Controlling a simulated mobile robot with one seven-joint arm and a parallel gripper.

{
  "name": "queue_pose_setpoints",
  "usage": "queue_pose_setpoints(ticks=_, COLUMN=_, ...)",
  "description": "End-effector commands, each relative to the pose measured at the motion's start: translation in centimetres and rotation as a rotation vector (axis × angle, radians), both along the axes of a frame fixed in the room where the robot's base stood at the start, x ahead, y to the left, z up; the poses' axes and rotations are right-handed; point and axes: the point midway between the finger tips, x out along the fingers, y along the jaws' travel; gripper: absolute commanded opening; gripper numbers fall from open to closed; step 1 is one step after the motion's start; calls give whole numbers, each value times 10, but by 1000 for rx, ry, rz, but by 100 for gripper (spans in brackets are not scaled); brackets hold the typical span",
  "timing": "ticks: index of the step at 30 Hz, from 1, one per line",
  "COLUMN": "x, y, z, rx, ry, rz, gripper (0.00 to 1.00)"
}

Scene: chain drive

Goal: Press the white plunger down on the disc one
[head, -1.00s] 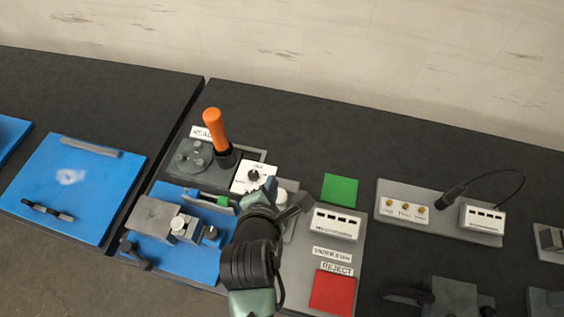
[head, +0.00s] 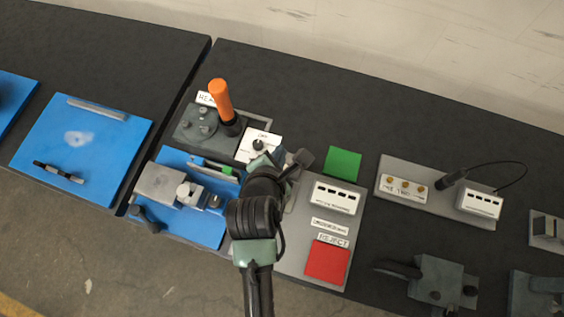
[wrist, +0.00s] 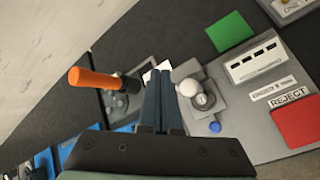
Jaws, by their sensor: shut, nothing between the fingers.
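A white rounded knob (wrist: 188,88), which looks like the white plunger, stands on a grey plate in the wrist view. A round metallic disc (wrist: 204,101) sits right beside it; I cannot tell whether this is disc one. My gripper (wrist: 163,74) is shut and empty. Its fingers show just left of the white knob in the wrist view, apart from it in the picture; contact and height are unclear.
A white box (head: 337,197), green pad (head: 343,163) and red pad (head: 327,262) lie to the right.

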Motion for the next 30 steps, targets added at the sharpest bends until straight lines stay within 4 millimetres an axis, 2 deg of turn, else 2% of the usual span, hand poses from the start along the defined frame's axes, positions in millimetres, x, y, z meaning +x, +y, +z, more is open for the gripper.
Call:
queue_pose_setpoints(ticks=19, x=0, y=1, z=-75, rx=0, ry=2, rz=1, gripper=0)
queue_pose_setpoints(ticks=24, x=0, y=0, z=-83, rx=0, ry=0, rz=0, gripper=0)
queue_pose_setpoints(ticks=30, x=0, y=0, z=-82, rx=0, ry=0, rz=0, gripper=0)
